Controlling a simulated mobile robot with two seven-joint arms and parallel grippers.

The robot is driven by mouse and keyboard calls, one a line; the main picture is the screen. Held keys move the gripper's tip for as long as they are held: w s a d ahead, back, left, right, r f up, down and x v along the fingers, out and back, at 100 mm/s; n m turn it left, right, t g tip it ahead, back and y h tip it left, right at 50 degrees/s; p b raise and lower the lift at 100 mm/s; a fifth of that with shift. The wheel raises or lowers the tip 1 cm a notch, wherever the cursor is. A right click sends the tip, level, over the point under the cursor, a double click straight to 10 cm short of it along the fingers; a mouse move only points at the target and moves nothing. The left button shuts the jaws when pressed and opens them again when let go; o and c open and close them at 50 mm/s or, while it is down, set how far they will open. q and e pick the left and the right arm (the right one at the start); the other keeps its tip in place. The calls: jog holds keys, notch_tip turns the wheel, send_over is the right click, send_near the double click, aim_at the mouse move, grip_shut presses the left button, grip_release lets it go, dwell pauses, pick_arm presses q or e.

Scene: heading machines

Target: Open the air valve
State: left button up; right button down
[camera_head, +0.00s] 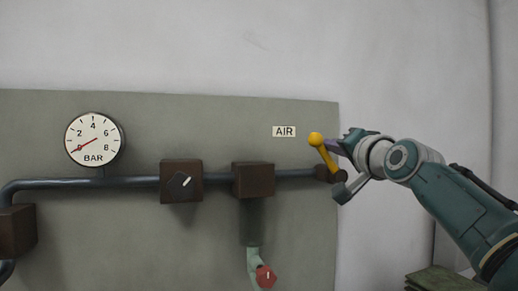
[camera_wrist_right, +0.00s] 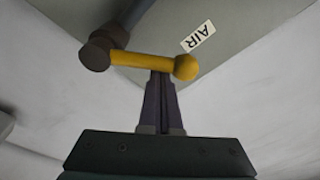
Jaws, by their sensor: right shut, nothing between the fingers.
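The air valve has a yellow lever (camera_head: 325,154) with a ball end, on a dark brown hub (camera_head: 325,173) at the right end of the pipe. In the head view the lever points up and slightly left from the hub. The AIR label (camera_head: 284,131) is left of the ball. My right gripper (camera_head: 345,143) is at the lever's right side, fingers shut together. In the right wrist view the lever (camera_wrist_right: 143,61) runs across in front of the shut fingertips (camera_wrist_right: 162,76), which touch or nearly touch it near the ball. My left gripper is not in view.
A pressure gauge (camera_head: 94,140) reads near the low end of its scale. A brown box with a dial (camera_head: 181,181) and another brown box (camera_head: 253,180) sit on the dark pipe (camera_head: 90,183). A red knob (camera_head: 266,277) hangs below. The wall above the panel is clear.

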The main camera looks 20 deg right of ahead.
jog(key=n, duration=0.1)
jog(key=a+f+n+b, duration=0.1)
jog(key=n, duration=0.1)
jog(key=a+f+n+y, duration=0.1)
jog(key=n, duration=0.1)
jog(key=shift+w+a+f+t+b, duration=0.1)
jog(key=shift+a+t+b, duration=0.05)
jog(key=shift+t+b, duration=0.2)
jog(key=shift+w+a+f+n+y+b, duration=0.15)
jog(key=shift+a+f+n+b, duration=0.3)
jog(key=shift+n, duration=0.65)
jog(key=shift+s+a+f+n+y+b, duration=0.1)
jog(key=shift+f+n+y+b, duration=0.35)
jog(key=shift+n, duration=0.65)
jog(key=shift+w+a+f+n+b, duration=0.1)
jog(key=shift+a+f+n+b, duration=0.15)
jog(key=shift+f+n, duration=0.6)
jog(key=shift+r+n, duration=0.25)
jog(key=shift+n, duration=0.1)
jog(key=shift+r, duration=0.1)
notch_tip(320, 180, up, 4)
jog(key=p, duration=0.4)
jog(key=b, duration=0.2)
send_near(323, 157)
jog(key=a, duration=0.2)
jog(key=a+r, duration=0.1)
jog(key=shift+s, duration=0.35)
